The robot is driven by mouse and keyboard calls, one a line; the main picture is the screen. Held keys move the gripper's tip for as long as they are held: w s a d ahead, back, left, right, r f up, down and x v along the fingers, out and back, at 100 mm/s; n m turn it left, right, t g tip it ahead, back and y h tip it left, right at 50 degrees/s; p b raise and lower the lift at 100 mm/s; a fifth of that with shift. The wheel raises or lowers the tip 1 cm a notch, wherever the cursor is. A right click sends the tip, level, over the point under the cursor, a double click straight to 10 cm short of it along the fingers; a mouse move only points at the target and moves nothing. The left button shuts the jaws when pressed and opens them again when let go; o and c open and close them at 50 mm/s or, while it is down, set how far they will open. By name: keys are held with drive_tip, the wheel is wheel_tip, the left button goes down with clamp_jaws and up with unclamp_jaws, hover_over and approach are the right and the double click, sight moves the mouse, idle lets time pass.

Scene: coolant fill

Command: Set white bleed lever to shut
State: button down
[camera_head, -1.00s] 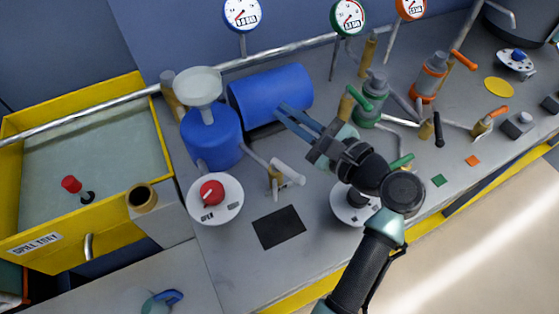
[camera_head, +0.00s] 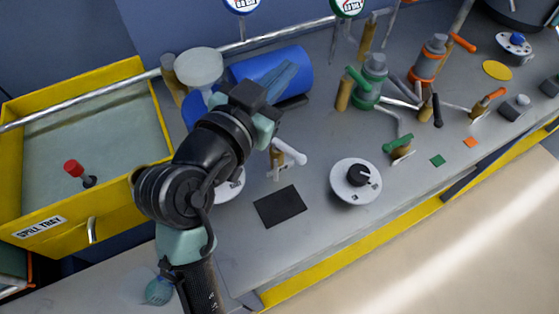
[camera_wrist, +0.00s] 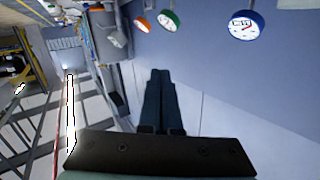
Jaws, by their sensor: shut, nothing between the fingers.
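The white bleed lever (camera_head: 289,152) sits on a small brass valve on the grey bench, just right of my wrist in the head view. Its white handle slants down to the right. My gripper (camera_head: 288,74) is shut and empty, its blue fingers in front of the blue tank, above and apart from the lever. The wrist view shows the closed fingers (camera_wrist: 160,78) against the blue wall. The lever does not show in the wrist view.
A black pad (camera_head: 280,206) and a dial with a black knob (camera_head: 357,181) lie nearby. The blue tank (camera_head: 290,70) stands behind. Green-handled (camera_head: 398,144) and orange-handled valves are to the right. The yellow spill tray (camera_head: 85,222) is at left.

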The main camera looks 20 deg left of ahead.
drive_tip(key=s+a+f+g+h, duration=0.25)
drive_tip(key=s+f, duration=0.55)
drive_tip(key=f, duration=0.5)
approach(291, 157)
drive_tip(key=shift+t+h, duration=0.35)
drive_tip(key=shift+t, duration=0.1)
drive_tip(key=x, duration=0.2)
drive_tip(key=p+x, duration=0.1)
drive_tip(key=x, duration=0.1)
drive_tip(key=f+p+x, duration=0.1)
drive_tip(key=x, duration=0.2)
drive_tip(key=shift+s+a, duration=0.1)
drive_tip(key=shift+a, duration=0.15)
